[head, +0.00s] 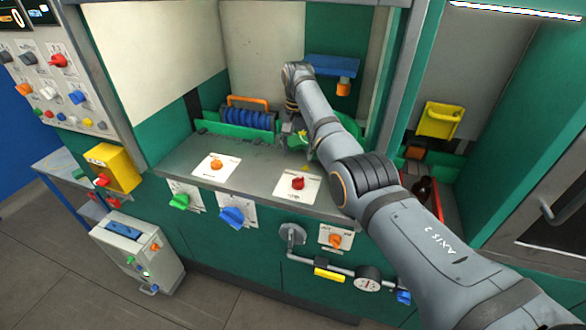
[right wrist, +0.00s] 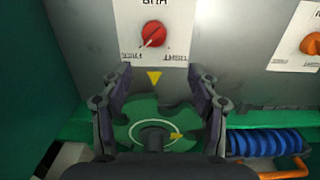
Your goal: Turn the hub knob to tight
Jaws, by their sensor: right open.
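A green notched disc (right wrist: 135,130) with a dark round centre and a yellow mark lies flat on the worktop; its edge shows in the head view (head: 293,142). A red knob (right wrist: 153,34) sits on a white labelled plate beyond it, also visible in the head view (head: 298,183). The plate's lettering is too blurred to read surely, so I cannot tell which part is the hub knob. My right gripper (right wrist: 160,74) is open, its fingers either side of the disc, the tips towards the red knob and apart from it. My left gripper is not in view.
A blue ribbed roll (head: 246,119) with an orange handle lies beside the disc. An orange knob (head: 217,165) is left of the red one. Green and blue knobs and a pipe with a gauge (head: 367,279) line the front. Cabinet walls close in the worktop.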

